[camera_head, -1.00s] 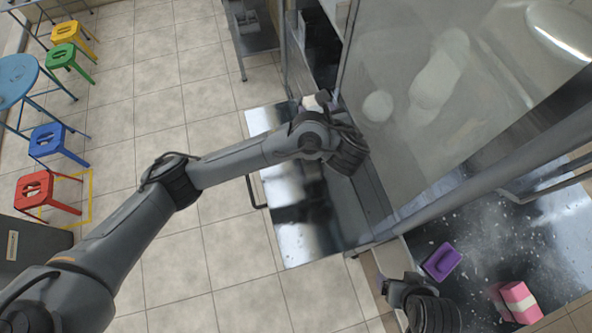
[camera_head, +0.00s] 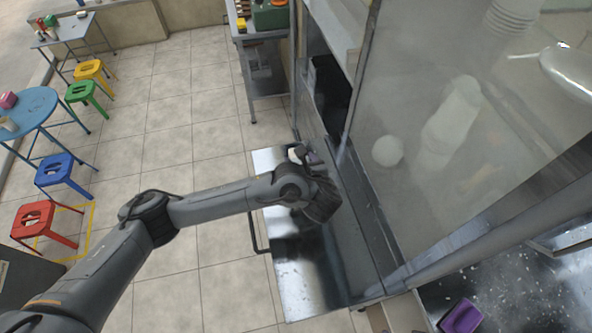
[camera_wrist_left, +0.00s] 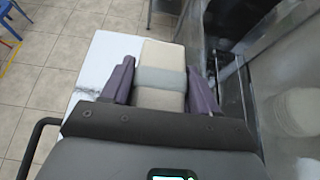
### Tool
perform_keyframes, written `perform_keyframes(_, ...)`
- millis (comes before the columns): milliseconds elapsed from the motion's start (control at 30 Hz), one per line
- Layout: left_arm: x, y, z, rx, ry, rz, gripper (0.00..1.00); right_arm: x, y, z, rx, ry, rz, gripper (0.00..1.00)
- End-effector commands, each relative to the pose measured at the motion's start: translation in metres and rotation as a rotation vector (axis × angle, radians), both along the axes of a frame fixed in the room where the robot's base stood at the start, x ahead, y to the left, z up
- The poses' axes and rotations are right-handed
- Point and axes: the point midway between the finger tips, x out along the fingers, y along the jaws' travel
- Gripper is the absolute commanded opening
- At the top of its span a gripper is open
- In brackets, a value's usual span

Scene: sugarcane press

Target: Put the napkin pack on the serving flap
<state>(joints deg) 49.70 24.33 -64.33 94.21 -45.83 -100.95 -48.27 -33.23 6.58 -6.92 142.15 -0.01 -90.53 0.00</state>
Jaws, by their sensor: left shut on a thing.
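The napkin pack (camera_wrist_left: 160,72) is a cream block with a grey band around its middle. In the left wrist view it sits between the two purple fingers of my left gripper (camera_wrist_left: 161,85), which is shut on it. In the head view a small pale part of the pack (camera_head: 296,152) shows beyond my left wrist, with the gripper (camera_head: 308,158) mostly hidden. The serving flap (camera_head: 300,288) is a shiny metal sheet below my left arm, and its pale surface (camera_wrist_left: 98,62) shows beneath the pack. I cannot tell whether the pack touches the flap.
A glass panel (camera_head: 440,150) and the cart's frame stand just right of the flap. A dark bar handle (camera_head: 255,225) runs along the flap's left edge. Stools and a blue table (camera_head: 25,105) stand far left.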

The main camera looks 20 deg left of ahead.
Motion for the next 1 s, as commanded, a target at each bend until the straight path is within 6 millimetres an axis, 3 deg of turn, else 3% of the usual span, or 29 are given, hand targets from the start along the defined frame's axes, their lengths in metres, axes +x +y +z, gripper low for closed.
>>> perform_keyframes(267, 0.0, 0.013, -0.011, 0.0, 0.0, -0.001, 0.27, 0.0, 0.0, -0.003, -0.001, 0.0, 0.001, 0.86)
perform_keyframes(567, 0.0, 0.013, -0.044, 0.001, -0.001, -0.001, 0.27, 0.0, -0.002, -0.012, -0.009, 0.001, 0.004, 0.86)
perform_keyframes(1000, 0.0, 0.013, -0.051, -0.001, -0.001, 0.0, 0.27, 0.0, -0.002, -0.015, -0.009, 0.001, 0.004, 0.86)
